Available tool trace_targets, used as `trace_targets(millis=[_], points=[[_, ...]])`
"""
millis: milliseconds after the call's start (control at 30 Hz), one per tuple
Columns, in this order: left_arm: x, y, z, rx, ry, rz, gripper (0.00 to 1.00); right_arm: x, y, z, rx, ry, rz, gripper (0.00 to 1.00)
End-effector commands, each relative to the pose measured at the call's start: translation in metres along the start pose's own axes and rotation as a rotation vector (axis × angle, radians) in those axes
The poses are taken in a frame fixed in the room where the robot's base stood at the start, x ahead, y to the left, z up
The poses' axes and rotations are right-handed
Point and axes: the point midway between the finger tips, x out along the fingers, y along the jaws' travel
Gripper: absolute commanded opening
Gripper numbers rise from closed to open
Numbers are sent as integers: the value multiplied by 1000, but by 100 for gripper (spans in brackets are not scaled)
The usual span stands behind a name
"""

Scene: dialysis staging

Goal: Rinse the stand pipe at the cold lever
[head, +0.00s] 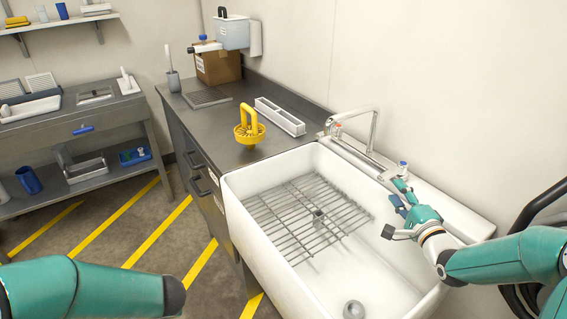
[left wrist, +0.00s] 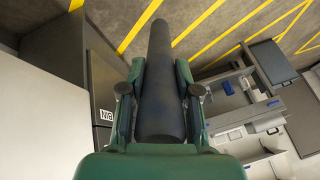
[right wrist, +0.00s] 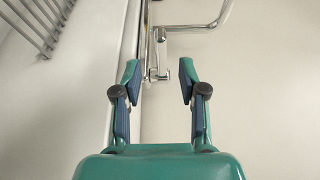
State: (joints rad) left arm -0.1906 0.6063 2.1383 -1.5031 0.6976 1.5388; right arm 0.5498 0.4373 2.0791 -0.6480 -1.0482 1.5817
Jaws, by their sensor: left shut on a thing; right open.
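A dark grey pipe (left wrist: 160,85), which I take to be the stand pipe, is between the fingers of my left gripper (left wrist: 160,88) in the left wrist view. That gripper is shut on it. The pipe points away from the camera above the striped floor. The chrome tap (head: 373,128) stands at the sink's back edge. Its cold lever (head: 403,166) has a blue mark. My right gripper (head: 399,195) is open, just in front of the cold lever. In the right wrist view a chrome lever fitting (right wrist: 157,73) shows ahead, between the open fingertips (right wrist: 159,72), with no visible contact.
A white sink (head: 237,213) holds a wire rack (head: 300,215) and a round grey piece (head: 354,309). A yellow handled item (head: 249,124) and a white divided tray (head: 280,116) stand on the dark counter. A side bench (head: 60,125) stands at the left.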

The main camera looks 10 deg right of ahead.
Motion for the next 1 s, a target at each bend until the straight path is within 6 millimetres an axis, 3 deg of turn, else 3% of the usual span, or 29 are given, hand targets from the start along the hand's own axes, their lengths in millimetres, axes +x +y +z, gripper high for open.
trace_targets(millis=[200,400,800,833,1000], points=[[-6,-1,-3,1,1,0,0,42,-1,0,0,0,-1,42],[-8,-2,-4,2,1,0,0,68,0,-1,0,1,-1,42],[-9,-2,-5,2,1,1,0,76,0,-1,0,2,0,42],[-9,-2,-5,2,1,1,0,76,0,-1,0,2,0,40],[-9,-1,-5,2,1,1,0,76,0,-1,0,2,0,12]])
